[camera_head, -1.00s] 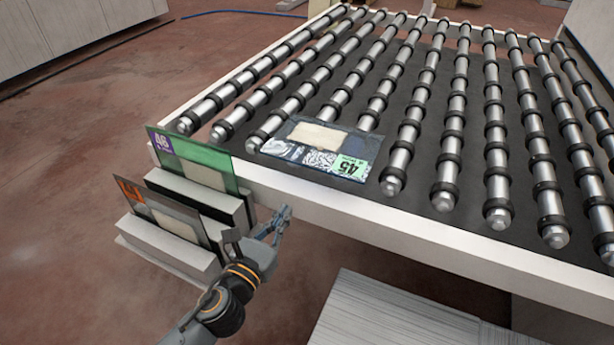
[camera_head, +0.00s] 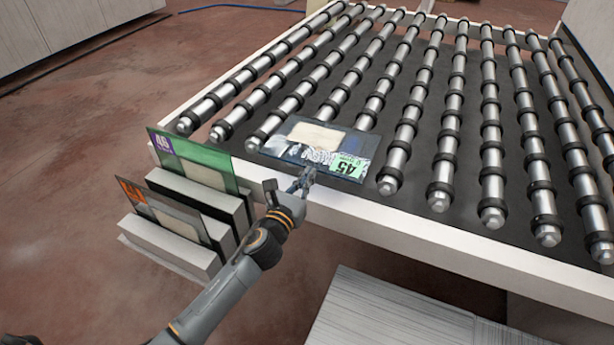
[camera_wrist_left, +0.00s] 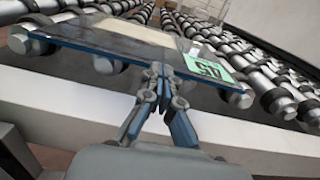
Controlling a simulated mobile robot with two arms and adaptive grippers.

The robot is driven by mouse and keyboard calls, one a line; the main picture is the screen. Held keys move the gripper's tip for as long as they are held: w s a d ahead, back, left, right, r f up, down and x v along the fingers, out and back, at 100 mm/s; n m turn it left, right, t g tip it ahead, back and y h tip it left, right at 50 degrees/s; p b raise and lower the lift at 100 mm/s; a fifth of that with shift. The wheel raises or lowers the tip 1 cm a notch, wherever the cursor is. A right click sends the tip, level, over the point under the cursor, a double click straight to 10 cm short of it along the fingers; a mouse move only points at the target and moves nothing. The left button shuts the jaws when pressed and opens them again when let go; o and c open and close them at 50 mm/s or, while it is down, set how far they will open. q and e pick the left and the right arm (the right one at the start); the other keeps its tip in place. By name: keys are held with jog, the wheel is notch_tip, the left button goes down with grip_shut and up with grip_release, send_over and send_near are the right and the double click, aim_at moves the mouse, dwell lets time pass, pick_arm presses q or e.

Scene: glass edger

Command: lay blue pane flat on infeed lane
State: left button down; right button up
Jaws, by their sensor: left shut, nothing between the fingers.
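The blue pane (camera_head: 285,146) lies flat on the rollers at the near edge of the infeed lane (camera_head: 400,215). It bears a pale patch and a green label marked 45. It also shows in the left wrist view (camera_wrist_left: 100,40). My left gripper (camera_head: 306,176) is shut and empty at the pane's near edge, just over the lane's white rail. In the left wrist view its fingertips (camera_wrist_left: 157,72) overlap the pane's near edge; whether they touch it I cannot tell. My right gripper is not in view.
A green pane (camera_head: 215,160) marked 46 and a pane with an orange label (camera_head: 160,208) stand upright in a slotted rack (camera_head: 170,245) left of the lane. A pale ribbed surface (camera_head: 390,315) is at the bottom. The rollers beyond the pane are clear.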

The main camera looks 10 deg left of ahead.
aim_at(313, 166)
pick_arm(q)
jog(key=shift+w+d+b, duration=0.15)
jog(key=shift+w+b, duration=0.05)
jog(key=shift+w, duration=0.75)
jog(key=shift+w+d+b, duration=0.15)
jog(key=shift+w, duration=0.8)
